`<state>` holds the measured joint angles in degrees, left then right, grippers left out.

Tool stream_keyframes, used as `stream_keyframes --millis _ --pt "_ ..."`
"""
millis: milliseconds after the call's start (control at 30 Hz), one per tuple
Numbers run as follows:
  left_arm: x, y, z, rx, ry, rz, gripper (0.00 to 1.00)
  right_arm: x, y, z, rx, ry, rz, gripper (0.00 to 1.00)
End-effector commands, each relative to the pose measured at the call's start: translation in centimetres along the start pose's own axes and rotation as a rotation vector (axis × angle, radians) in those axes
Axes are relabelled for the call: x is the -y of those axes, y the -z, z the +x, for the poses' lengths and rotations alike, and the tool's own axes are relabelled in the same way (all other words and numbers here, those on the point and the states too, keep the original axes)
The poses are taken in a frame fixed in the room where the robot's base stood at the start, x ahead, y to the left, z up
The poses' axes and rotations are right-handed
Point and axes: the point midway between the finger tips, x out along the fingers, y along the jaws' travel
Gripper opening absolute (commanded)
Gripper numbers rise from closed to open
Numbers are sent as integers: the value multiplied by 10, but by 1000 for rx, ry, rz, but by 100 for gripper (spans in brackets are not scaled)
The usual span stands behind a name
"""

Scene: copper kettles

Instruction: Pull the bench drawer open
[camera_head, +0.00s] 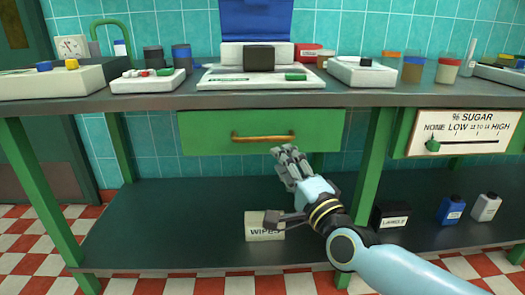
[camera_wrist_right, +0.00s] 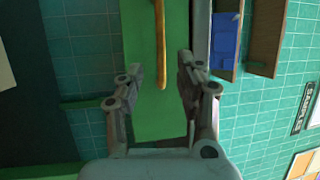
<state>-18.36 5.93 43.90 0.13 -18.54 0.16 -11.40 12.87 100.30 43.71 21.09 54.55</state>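The bench drawer (camera_head: 318,131) has a green front and sits under the bench top, looking flush and shut. Its brass bar handle (camera_head: 263,139) runs across the middle of the front. My right gripper (camera_head: 285,152) is just below the right part of the handle. In the right wrist view, the drawer front (camera_wrist_right: 140,120) fills the middle, and the handle (camera_wrist_right: 160,45) ends between the open fingertips (camera_wrist_right: 161,68). The fingers are apart with nothing held between them; I cannot tell whether they touch the drawer. My left gripper is in neither view.
The bench top (camera_head: 200,102) carries jars, a scale-like device and other instruments. A sugar scale panel (camera_head: 464,132) hangs to the right of the drawer. The lower shelf (camera_head: 180,200) holds a wipes box (camera_head: 262,234) and bottles (camera_head: 451,209). Green legs (camera_head: 375,160) flank the drawer space.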

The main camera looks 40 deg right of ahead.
Motion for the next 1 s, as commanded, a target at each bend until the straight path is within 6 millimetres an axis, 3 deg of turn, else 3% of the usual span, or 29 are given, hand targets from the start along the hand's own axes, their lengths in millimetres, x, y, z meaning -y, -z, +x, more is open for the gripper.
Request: stream_keyframes --millis 300,500,867,1000 --pt "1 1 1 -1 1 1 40 1 0 63 0 2 -2 36" --pt "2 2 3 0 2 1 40 0 0 89 0 0 -1 36" --pt "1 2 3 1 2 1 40 1 0 96 0 -1 -2 36" --pt "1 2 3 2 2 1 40 0 0 96 0 -1 -3 21"
